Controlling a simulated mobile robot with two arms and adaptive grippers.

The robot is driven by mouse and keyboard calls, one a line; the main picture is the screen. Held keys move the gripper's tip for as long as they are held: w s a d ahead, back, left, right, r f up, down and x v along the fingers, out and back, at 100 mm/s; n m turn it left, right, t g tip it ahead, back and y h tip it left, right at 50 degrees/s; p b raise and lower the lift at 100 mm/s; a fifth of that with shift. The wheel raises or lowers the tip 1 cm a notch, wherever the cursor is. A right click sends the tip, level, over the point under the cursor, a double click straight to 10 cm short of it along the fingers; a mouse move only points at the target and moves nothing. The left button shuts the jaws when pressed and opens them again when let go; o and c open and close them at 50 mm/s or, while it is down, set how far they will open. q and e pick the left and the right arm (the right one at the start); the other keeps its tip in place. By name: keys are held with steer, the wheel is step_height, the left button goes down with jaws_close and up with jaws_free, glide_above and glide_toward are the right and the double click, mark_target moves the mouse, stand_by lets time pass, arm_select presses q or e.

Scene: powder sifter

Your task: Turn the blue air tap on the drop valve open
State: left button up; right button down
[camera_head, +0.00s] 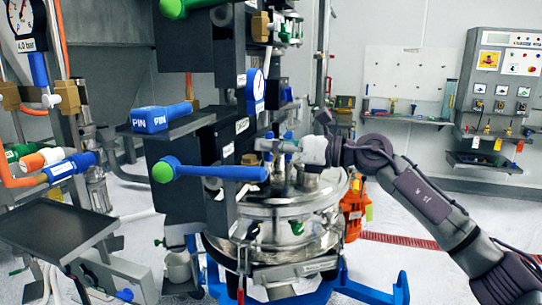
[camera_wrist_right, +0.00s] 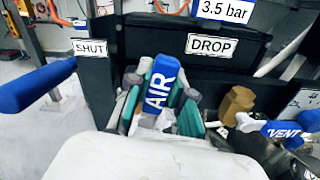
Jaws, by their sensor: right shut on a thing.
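The blue air tap (camera_wrist_right: 158,88), marked AIR, stands upright in the right wrist view, below the DROP label (camera_wrist_right: 212,45). My right gripper (camera_wrist_right: 160,110) is shut on it, with a grey-and-teal finger on either side of the handle. In the head view my right gripper (camera_head: 288,147) reaches in from the right, above the round steel vessel (camera_head: 290,212). Small blue parts show at its fingertips, but I cannot make out the tap clearly there. A SHUT label (camera_wrist_right: 89,48) is to the left of the tap. My left gripper is in neither view.
A long blue lever (camera_head: 215,171) sticks out in front of the black valve column. A blue PIN block (camera_head: 150,119) lies on a dark shelf. A blue VENT tap (camera_wrist_right: 283,130) and brass fitting (camera_wrist_right: 236,103) are close right of my fingers. Open floor lies at right.

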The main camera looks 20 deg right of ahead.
steer(key=shift+s+a+f+n+b, duration=0.1)
steer(key=shift+s+a+n+b, duration=0.15)
steer(key=shift+n+b, duration=0.3)
steer(key=shift+s+a+f+n+b, duration=0.15)
steer(key=shift+s+n+b, duration=0.15)
steer(key=shift+n, duration=0.35)
steer(key=c, duration=1.2)
jaws_free()
steer(key=shift+o, duration=1)
steer(key=shift+r, duration=0.2)
steer(key=v, duration=1.2)
